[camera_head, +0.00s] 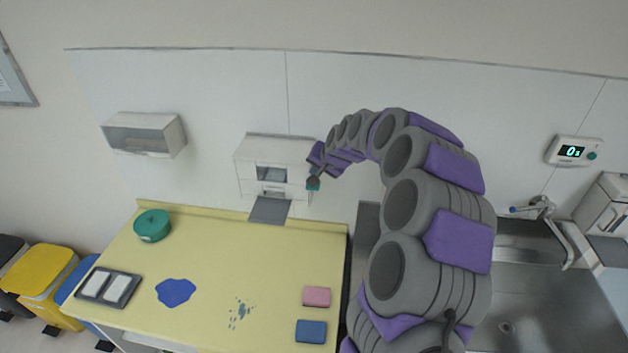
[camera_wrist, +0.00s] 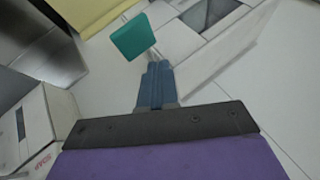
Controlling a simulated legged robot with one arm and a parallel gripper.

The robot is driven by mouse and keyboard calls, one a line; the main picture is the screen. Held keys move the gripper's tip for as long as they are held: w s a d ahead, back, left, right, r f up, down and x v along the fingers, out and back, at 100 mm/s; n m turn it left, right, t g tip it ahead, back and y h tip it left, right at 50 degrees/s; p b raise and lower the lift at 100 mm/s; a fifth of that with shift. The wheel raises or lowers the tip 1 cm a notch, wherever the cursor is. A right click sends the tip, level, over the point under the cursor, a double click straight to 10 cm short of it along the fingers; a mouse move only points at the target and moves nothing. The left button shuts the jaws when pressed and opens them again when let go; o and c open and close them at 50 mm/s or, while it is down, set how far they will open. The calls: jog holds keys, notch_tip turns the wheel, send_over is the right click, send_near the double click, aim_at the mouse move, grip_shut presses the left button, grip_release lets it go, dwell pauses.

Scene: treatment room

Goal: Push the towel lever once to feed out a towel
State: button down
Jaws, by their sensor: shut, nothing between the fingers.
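The white towel dispenser (camera_head: 246,170) is fixed to the wall above the back of the yellow counter. It has dark window openings, with a grey tray sloping out below. The towel lever is a teal paddle (camera_head: 313,184) on a thin metal rod at the dispenser's right side. In the wrist view the teal paddle (camera_wrist: 133,37) is just beyond my fingertips, with the dispenser's side (camera_wrist: 205,65) to the right. My gripper (camera_wrist: 156,68) is shut and empty, its fingers pointing toward the paddle. Whether they touch it I cannot tell. No towel is clearly visible.
The yellow counter (camera_head: 215,265) holds a round green container (camera_head: 152,226), a blue patch (camera_head: 175,292), a pink block (camera_head: 316,296) and a blue block (camera_head: 311,331). A metal sink with a faucet (camera_head: 545,210) is at the right. Another wall dispenser (camera_head: 145,135) hangs left.

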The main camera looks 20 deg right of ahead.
jog(key=shift+d+r, duration=0.1)
jog(key=shift+r, duration=0.1)
jog(key=r, duration=0.1)
jog(key=r+p, duration=0.1)
jog(key=r, duration=0.2)
jog(key=shift+w+d+r, duration=0.15)
jog(key=shift+w+r, duration=0.15)
jog(key=shift+r, duration=0.1)
dwell(0.6)
jog(key=s+a+f+n+g+y+b, duration=0.1)
jog(key=s+a+f+n+g+b, duration=0.25)
jog(key=s+a, duration=0.6)
jog(key=s+a+f+n+g+b, duration=0.1)
jog(key=s+a+f+n+b, duration=0.1)
jog(key=s+a+f+b, duration=0.55)
jog(key=s+a+f+n+g+b, duration=0.1)
jog(key=s+f+b, duration=0.2)
jog(key=s, duration=0.7)
jog(key=s+a+f+n+g+h+b, duration=0.1)
jog(key=s+f+g+b, duration=0.1)
jog(key=s, duration=0.9)
jog(key=s+f+n+g+h+b, duration=0.1)
jog(key=s+f, duration=0.4)
jog(key=s, duration=0.6)
jog(key=g+b, duration=0.1)
jog(key=b, duration=0.1)
jog(key=shift+s+a+f+b, duration=0.15)
jog(key=shift+a+f+b, duration=0.25)
